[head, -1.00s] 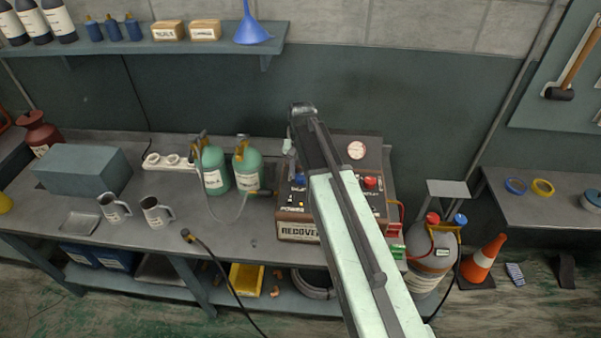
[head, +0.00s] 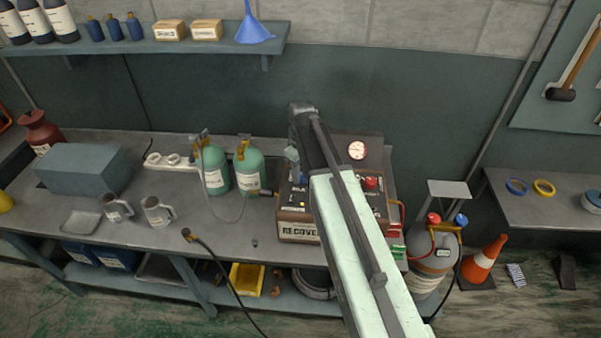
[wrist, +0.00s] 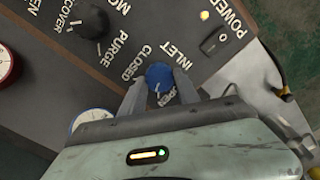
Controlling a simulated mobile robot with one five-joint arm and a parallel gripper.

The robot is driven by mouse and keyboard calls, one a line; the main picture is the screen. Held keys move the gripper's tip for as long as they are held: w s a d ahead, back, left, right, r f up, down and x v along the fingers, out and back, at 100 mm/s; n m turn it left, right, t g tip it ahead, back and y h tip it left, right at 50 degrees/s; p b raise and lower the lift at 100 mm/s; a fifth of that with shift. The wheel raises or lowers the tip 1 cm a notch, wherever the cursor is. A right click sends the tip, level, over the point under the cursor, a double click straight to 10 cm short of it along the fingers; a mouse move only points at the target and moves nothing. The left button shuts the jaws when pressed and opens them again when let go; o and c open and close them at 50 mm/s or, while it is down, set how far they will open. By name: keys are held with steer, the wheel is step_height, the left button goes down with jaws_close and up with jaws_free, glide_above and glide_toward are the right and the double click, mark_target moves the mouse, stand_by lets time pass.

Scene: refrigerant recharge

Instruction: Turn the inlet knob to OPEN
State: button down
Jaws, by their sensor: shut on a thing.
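The blue inlet knob (wrist: 160,77) shows in the wrist view on the dark panel of the recovery machine (head: 297,231). My gripper (wrist: 159,88) is shut on the knob, with one grey finger on each side of it. A pale pointer mark on the knob points down in the wrist view. The CLOSED label is up and left of the knob, and the OPEN label is just below it, partly covered. In the head view my gripper (head: 292,156) is over the machine's left part, and my arm covers much of the panel.
The power switch (wrist: 215,40) and a black selector knob (wrist: 90,20) are on the same panel. Two green cylinders (head: 248,168) stand left of the machine. A grey tank (head: 433,250) and an orange cone (head: 484,257) are to its right.

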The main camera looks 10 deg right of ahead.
steer(key=n, duration=0.4)
steer(key=shift+n, duration=0.4)
stand_by(0.4)
steer(key=c, duration=0.9)
jaws_free()
steer(key=shift+d, duration=0.1)
step_height(320, 180, up, 8)
steer(key=p, duration=0.8)
steer(key=shift+f, duration=0.1)
